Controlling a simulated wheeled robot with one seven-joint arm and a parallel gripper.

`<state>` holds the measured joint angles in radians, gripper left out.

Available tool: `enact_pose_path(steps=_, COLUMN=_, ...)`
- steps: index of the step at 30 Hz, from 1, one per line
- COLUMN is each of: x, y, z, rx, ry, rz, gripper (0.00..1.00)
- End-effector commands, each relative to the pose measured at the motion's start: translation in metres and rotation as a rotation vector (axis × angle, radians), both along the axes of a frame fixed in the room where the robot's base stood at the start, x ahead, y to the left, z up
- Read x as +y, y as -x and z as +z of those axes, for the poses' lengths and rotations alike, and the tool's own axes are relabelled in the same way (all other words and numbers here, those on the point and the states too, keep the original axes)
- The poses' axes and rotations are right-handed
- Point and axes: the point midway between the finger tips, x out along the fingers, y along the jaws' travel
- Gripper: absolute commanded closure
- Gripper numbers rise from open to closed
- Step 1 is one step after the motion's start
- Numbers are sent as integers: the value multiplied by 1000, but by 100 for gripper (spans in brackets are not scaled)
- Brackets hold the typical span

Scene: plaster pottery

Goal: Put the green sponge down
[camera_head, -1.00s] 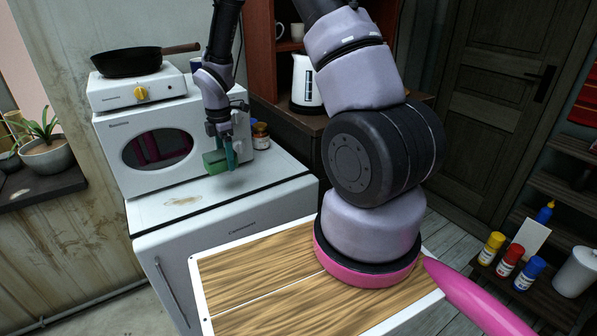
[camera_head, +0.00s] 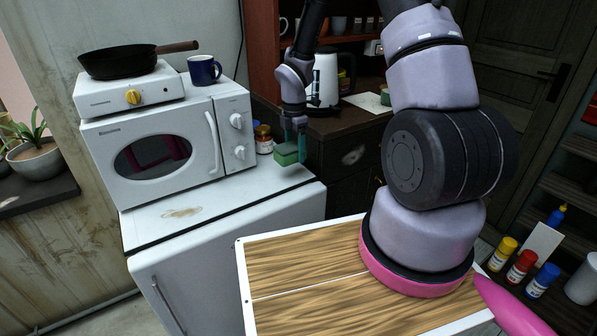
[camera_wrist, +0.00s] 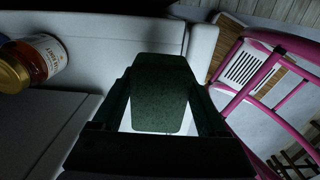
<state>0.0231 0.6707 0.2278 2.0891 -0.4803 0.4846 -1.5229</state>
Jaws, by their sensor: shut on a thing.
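The green sponge (camera_head: 288,153) is between the fingers of my gripper (camera_head: 292,140), over the right end of the white fridge top (camera_head: 240,192) in the head view. In the wrist view the sponge (camera_wrist: 160,92) lies lengthwise between the two dark fingers (camera_wrist: 160,112), which are shut on it. The white surface shows behind and beside it. Whether the sponge touches the fridge top I cannot tell.
A white microwave (camera_head: 165,146) stands left of my gripper, with a hot plate, a black pan (camera_head: 125,62) and a blue mug (camera_head: 204,70) on top. Small jars (camera_head: 263,138) stand close to the gripper's left. A dark cabinet with a white kettle (camera_head: 324,80) is behind.

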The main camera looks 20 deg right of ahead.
Motion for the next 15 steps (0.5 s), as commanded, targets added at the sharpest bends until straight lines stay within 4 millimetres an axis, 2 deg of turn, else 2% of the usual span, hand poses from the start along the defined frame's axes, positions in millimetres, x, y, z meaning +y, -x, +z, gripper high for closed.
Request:
enact_pose_path(steps=3, x=0, y=0, z=-22, rx=3, ry=1, rz=1, gripper=94)
enact_pose_path(steps=10, x=0, y=0, z=-41, rx=1, ry=0, rz=0, gripper=94)
enact_pose_path(steps=15, x=1, y=0, z=-65, rx=2, ry=1, rz=0, gripper=94)
